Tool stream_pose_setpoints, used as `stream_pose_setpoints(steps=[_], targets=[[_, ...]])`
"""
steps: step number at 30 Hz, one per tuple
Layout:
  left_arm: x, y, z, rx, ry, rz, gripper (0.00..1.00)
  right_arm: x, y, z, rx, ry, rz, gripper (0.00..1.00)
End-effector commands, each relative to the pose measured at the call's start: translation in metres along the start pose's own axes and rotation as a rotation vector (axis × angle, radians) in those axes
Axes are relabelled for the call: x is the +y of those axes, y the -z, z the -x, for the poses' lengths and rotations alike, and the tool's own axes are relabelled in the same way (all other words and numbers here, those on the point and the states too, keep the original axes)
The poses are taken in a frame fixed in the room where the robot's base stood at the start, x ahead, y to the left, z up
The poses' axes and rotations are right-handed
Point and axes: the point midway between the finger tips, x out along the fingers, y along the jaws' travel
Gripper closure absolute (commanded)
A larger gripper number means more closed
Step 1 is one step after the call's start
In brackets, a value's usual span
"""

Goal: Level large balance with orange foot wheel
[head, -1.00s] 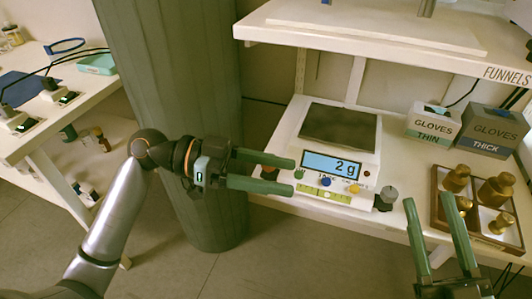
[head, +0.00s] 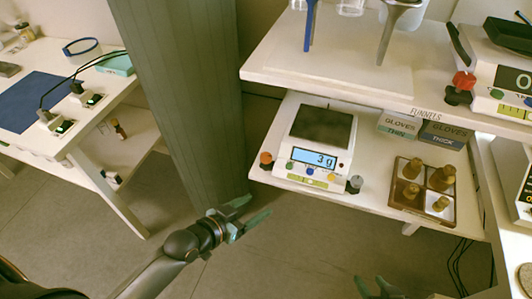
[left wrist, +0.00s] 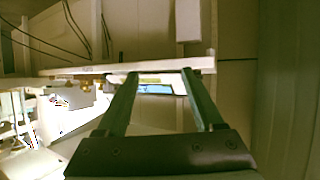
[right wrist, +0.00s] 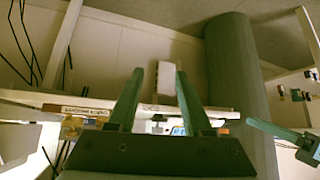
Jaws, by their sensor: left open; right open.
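A white balance (head: 316,150) with a dark pan stands on the lower shelf, its blue display reading 3 g. An orange foot wheel (head: 266,160) is at its front left corner and a grey foot wheel (head: 355,184) at its front right. A yellow-green strip (head: 304,179) runs along its front; its level marking is too small to read. My left gripper (head: 252,211) is open and empty, below and in front of the shelf's left end, apart from the wheel. My right gripper (head: 378,287) is open at the bottom edge, partly cut off. The left wrist view shows the blue display (left wrist: 155,89) beyond the fingers.
A tray of brass weights (head: 422,190) stands right of the balance, with glove boxes (head: 398,125) behind. An upper shelf (head: 330,75) overhangs. Another balance with a red wheel (head: 463,80) is at upper right. A green column (head: 175,100) stands left of the shelf.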

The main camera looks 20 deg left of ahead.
Motion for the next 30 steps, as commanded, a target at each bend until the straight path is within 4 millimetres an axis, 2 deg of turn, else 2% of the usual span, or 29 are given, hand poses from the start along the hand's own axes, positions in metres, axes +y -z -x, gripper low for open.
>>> stream_pose_setpoints(steps=[5,9,15,19,23,30], targets=[[-0.019,0.013,-0.007,0.188,0.035,-0.013,0.31,-0.012,-0.009,-0.011,0.042,0.029,-0.009,0.50],[-0.037,0.021,-0.004,0.335,0.078,-0.026,0.31,-0.021,-0.016,-0.018,0.078,0.049,-0.019,0.50],[-0.053,0.028,0.005,0.451,0.119,-0.039,0.31,-0.028,-0.022,-0.022,0.107,0.063,-0.027,0.50],[-0.056,0.031,0.002,0.472,0.127,-0.042,0.31,-0.029,-0.023,-0.024,0.112,0.066,-0.028,0.50],[-0.058,0.039,-0.011,0.475,0.127,-0.041,0.31,-0.029,-0.023,-0.025,0.113,0.067,-0.027,0.50],[-0.063,0.059,-0.053,0.474,0.127,-0.041,0.31,-0.031,-0.025,-0.029,0.113,0.072,-0.025,0.50]])
